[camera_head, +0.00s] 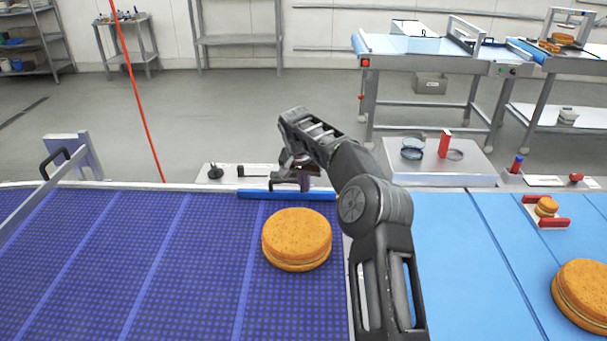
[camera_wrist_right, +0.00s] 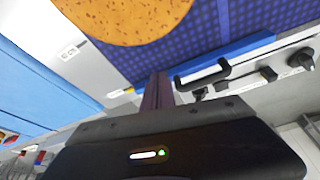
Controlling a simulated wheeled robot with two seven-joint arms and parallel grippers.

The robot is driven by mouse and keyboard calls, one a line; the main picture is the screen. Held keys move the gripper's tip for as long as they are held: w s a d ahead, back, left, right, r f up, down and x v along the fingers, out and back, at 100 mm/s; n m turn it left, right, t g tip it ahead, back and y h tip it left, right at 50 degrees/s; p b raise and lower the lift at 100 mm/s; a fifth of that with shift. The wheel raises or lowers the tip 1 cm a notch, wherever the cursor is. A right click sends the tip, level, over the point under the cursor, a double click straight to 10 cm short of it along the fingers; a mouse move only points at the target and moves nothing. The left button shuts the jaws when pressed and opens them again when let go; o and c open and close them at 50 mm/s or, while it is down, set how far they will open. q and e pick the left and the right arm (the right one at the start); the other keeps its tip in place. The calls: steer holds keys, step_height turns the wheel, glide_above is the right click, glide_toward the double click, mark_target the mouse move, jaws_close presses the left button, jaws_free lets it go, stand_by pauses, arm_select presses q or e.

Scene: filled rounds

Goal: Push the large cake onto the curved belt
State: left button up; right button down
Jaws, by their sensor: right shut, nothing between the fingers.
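A large round orange-brown cake (camera_head: 297,238) with a pale filling lies flat on the dark blue gridded belt (camera_head: 120,260), close to its right edge. It also shows at the top of the right wrist view (camera_wrist_right: 125,15). My right gripper (camera_head: 304,184) is shut and empty, just beyond the cake's far side, near the belt's far edge. In the right wrist view its fingers (camera_wrist_right: 157,92) point toward the cake, with a gap between. My left gripper is out of view.
A blue bar (camera_head: 250,194) lies along the far edge near my gripper, with a black handle beside it (camera_wrist_right: 205,76). The light blue belt (camera_head: 450,260) on the right carries another cake (camera_head: 583,295) and a small one (camera_head: 546,207) between red blocks. The dark belt's left is clear.

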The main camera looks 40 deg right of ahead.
steer(key=p+x, duration=0.1)
steer(key=x, duration=0.2)
steer(key=shift+d+f, duration=0.1)
steer(key=shift+f, duration=0.25)
steer(key=shift+s+a+f, duration=0.1)
steer(key=shift+a, duration=0.15)
steer(key=shift+s+a+p, duration=0.65)
steer(key=shift+s+a, duration=0.25)
steer(key=shift+a, duration=0.1)
steer(key=shift+s+a+f, duration=0.1)
steer(key=shift+s+a, duration=0.05)
steer(key=shift+a, duration=0.1)
